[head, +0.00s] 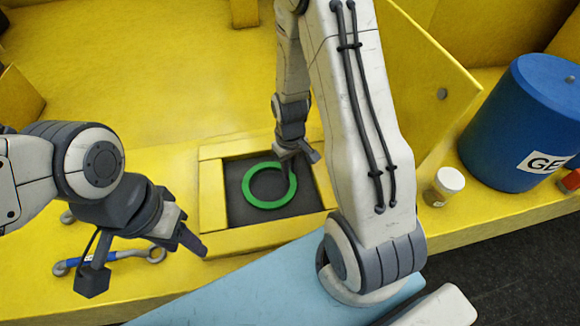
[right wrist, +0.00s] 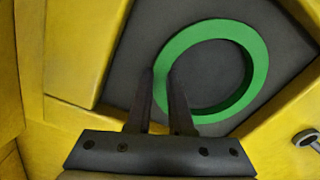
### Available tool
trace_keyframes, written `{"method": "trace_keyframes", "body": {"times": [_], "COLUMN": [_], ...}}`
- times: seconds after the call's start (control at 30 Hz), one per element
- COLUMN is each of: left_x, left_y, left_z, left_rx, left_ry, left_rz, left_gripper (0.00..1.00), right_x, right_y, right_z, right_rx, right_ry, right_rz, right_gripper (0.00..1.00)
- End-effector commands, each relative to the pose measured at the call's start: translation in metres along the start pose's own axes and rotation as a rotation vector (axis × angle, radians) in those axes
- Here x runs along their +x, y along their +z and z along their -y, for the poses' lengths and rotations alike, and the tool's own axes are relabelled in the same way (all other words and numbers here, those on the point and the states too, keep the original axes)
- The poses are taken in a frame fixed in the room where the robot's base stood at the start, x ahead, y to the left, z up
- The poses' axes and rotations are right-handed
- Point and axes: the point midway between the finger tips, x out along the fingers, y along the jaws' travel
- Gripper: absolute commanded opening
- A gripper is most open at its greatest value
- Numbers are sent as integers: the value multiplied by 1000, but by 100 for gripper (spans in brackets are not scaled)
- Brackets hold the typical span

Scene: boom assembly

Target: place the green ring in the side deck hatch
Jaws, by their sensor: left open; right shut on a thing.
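The green ring (head: 247,186) lies flat over the dark floor inside the square side deck hatch, within its yellow frame (head: 212,195). I cannot tell whether it touches the floor. My right gripper (head: 288,162) reaches down into the hatch and is shut on the ring's far right rim. In the right wrist view, the ring (right wrist: 258,62) shows with its near left band between the two fingers (right wrist: 163,88); the dark hatch floor (right wrist: 205,75) is behind it. My left gripper (head: 148,266) is open and empty, left of the hatch above the yellow deck.
A yellow panel (head: 425,85) with a hole stands tilted behind my right arm. A white jar (head: 443,186) and a blue barrel (head: 525,120) stand at right. A wrench (head: 120,254) with blue on its handle lies under my left gripper. A light blue surface (head: 280,290) is in front.

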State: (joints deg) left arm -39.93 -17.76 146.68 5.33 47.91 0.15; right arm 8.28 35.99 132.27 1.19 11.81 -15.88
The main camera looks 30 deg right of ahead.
Motion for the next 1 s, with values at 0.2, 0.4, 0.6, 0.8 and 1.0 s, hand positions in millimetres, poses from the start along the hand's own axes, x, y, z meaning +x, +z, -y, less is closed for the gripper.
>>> {"method": "trace_keyframes", "body": {"times": [0.2,0.4,0.6,0.8,1.0], "left_x": [1,2,2,-2,6], "left_y": [0,0,0,0,0], "left_z": [0,0,0,0,0], "left_rx": [0,0,0,0,0], "left_ry": [0,0,0,0,0], "left_rz": [0,0,0,0,0], "left_gripper": [50,50,50,50,50], "right_x": [0,3,2,-3,-26], "right_y": [0,0,0,0,-2], "right_z": [0,0,0,0,0], "right_rx": [0,0,0,0,-1], "right_ry": [0,0,0,0,2], "right_rz": [-1,-1,-1,-2,-8], "right_gripper": [0,49,49,49,49]}}
